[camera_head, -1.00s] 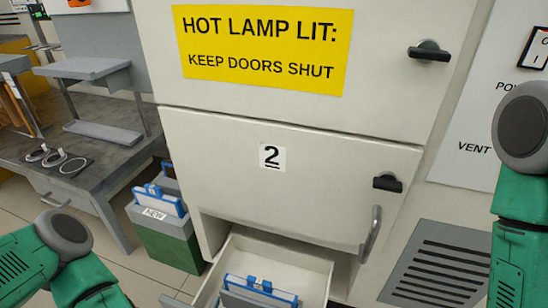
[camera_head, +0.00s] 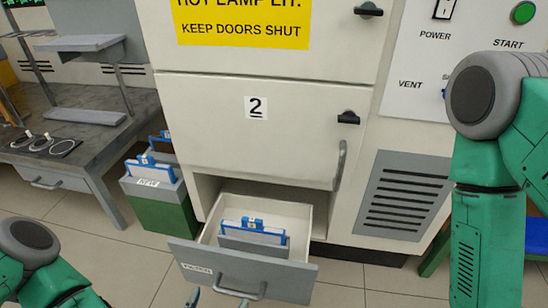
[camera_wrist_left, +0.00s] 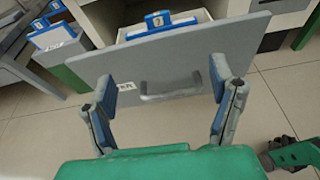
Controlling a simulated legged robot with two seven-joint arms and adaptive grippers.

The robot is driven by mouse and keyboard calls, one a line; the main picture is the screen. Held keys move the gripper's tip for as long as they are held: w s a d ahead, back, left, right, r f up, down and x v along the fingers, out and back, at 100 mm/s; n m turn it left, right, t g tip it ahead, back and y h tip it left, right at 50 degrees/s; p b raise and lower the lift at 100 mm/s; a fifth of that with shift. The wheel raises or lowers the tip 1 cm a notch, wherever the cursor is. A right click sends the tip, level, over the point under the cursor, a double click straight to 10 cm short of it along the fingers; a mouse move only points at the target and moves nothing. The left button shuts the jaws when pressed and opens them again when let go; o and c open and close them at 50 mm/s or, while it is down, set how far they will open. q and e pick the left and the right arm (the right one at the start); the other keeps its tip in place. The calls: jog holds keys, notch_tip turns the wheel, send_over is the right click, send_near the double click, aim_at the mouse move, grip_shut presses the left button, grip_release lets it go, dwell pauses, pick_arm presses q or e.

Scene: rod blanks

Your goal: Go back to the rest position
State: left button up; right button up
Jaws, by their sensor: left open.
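My left gripper (camera_wrist_left: 160,72) is open and empty in the left wrist view. Its two fingers stand wide apart, one to each side of the handle (camera_wrist_left: 172,90) of the open grey drawer (camera_wrist_left: 192,70); I see no grip on the handle. In the head view only finger tips show at the bottom edge, by the drawer front (camera_head: 285,283). My right arm (camera_head: 478,190) hangs down the right side of the head view; its gripper is out of frame.
The drawer holds a blue-framed piece (camera_head: 253,228). Door 2 (camera_head: 240,128) above it is shut. A green and grey bin marked NEW (camera_head: 160,202) stands left, beside a grey workbench (camera_head: 75,140). Clear tiled floor (camera_head: 375,285) lies right of the drawer.

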pick_arm(q)
jog(key=s+d+f+m+g+h, duration=0.1)
jog(key=s+f+m+g+h, duration=0.4)
jog(key=m, duration=1.5)
jog(key=s+a+m+g+y, duration=0.3)
jog(key=a+m+g+y, duration=0.1)
jog(key=a+m, duration=0.4)
jog(key=s+a+m+g+y, duration=0.4)
jog(key=a+m+g, duration=0.15)
jog(key=a, duration=0.55)
notch_tip(320, 180, up, 16)
jog(key=p, duration=1.7)
jog(key=shift+d+r+m+t, duration=0.25)
jog(key=shift+d+m+t, duration=0.1)
jog(key=shift+d+t, duration=0.1)
jog(key=shift+w+f, duration=0.1)
